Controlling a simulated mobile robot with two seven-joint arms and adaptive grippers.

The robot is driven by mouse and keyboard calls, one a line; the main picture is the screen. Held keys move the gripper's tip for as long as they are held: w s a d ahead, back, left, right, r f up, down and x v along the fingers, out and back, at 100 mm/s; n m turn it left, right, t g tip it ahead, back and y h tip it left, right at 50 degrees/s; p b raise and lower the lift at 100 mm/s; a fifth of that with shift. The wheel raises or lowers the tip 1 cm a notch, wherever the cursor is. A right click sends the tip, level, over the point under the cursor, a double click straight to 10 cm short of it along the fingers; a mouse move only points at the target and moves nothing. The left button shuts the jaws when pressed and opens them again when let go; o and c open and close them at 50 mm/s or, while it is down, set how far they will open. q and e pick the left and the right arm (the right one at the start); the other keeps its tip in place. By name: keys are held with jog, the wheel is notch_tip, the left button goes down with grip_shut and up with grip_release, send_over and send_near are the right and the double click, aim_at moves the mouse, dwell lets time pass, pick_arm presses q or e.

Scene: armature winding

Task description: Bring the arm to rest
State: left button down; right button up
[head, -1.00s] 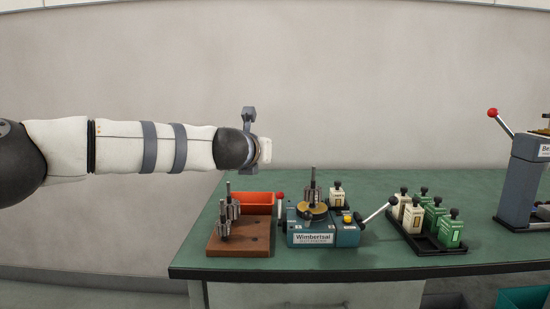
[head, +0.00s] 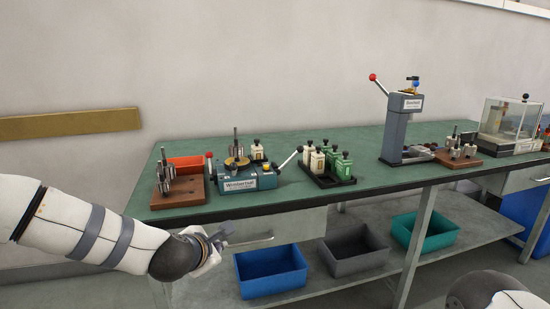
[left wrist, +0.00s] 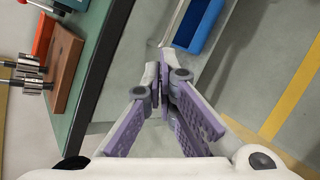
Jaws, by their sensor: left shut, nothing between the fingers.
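My left arm (head: 95,230) comes in from the left in the head view and hangs low in front of the bench's left end. My left gripper (head: 222,237) is at its end, below the bench top's front edge and clear of the things on it. In the left wrist view its purple fingers (left wrist: 166,75) are shut together with nothing between them. A part of my right arm (head: 490,295) shows at the bottom right of the head view; its gripper is out of the picture.
The green bench (head: 300,200) bears a wooden block with armatures (head: 178,192), an orange bin (head: 188,162), a blue-grey winding machine (head: 240,178), a black tray (head: 325,180) and a lever press (head: 395,130). Blue (head: 270,285), grey (head: 352,262) and teal (head: 425,240) bins stand on the lower shelf.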

pick_arm(q)
jog(key=s+f+m+g, duration=0.2)
jog(key=s+f+m, duration=0.35)
jog(key=s, duration=0.35)
jog(key=s+f+m+g+p, duration=0.15)
jog(key=s+f+m, duration=0.25)
jog(key=s+f, duration=0.45)
jog(key=s+f+m+g, duration=0.3)
jog(key=s+f+m, duration=0.15)
jog(key=s, duration=0.65)
jog(key=s+a+m+g, duration=0.3)
jog(key=s+a+m, duration=0.1)
jog(key=s, duration=0.9)
jog(key=s+a+m+g+y+p, duration=0.1)
jog(key=s+a+m+g, duration=0.2)
jog(key=s, duration=1.1)
jog(key=a+m, duration=0.1)
jog(key=m, duration=0.2)
jog(key=shift+a+g, duration=0.3)
jog(key=shift+g, duration=0.05)
pick_arm(e)
jog(key=shift+t, duration=0.7)
jog(key=w+r, duration=0.3)
jog(key=shift+r, duration=0.2)
pick_arm(q)
jog(key=shift+s, duration=0.1)
